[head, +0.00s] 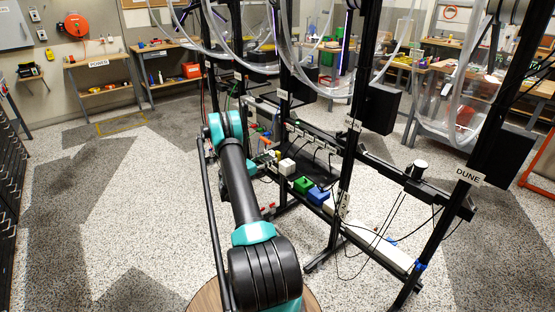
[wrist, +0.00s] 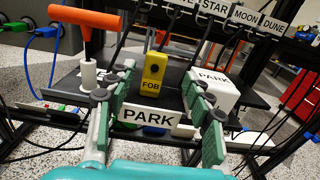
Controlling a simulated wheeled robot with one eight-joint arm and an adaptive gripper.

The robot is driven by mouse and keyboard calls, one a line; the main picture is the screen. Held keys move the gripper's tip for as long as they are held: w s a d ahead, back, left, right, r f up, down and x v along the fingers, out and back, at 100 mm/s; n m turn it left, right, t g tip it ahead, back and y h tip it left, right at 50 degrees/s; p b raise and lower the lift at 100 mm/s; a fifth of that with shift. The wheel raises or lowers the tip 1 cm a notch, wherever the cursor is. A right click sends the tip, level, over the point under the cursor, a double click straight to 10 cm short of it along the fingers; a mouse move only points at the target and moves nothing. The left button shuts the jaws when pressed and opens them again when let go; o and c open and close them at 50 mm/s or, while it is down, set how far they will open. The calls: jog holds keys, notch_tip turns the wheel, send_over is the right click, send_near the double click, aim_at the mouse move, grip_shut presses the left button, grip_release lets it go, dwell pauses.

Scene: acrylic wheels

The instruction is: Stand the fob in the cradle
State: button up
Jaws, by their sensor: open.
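The fob (wrist: 152,76) is a small yellow block with a dark spot near its top and a FOB label. It stands upright on a black shelf in the wrist view. My gripper (wrist: 156,84) is open, with one green-padded finger on each side in front of the fob. I cannot tell whether either finger touches it. In the head view, my gripper (head: 264,163) is small and partly hidden at the shelf. A white block marked PARK (wrist: 211,88) sits just right of the fob, near the right finger. I cannot clearly identify the cradle.
An orange T-handle (wrist: 84,22) stands in a white holder (wrist: 89,75) left of the fob. A PARK plate (wrist: 148,118) is on the shelf front. Green (head: 302,185) and blue (head: 318,195) blocks lie farther along the rack. Black cables hang behind the shelf.

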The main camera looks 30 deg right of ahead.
aim_at(277, 154)
jog(key=shift+w+d+r, duration=0.1)
jog(key=shift+w+d, duration=0.1)
jog(key=shift+d, duration=0.9)
jog(key=shift+w+d+r, duration=0.1)
jog(key=shift+w+d, duration=0.1)
jog(key=shift+d, duration=0.9)
jog(key=shift+w+d, duration=0.2)
jog(key=shift+d, duration=0.9)
jog(key=shift+c, duration=0.2)
jog(key=c, duration=1.1)
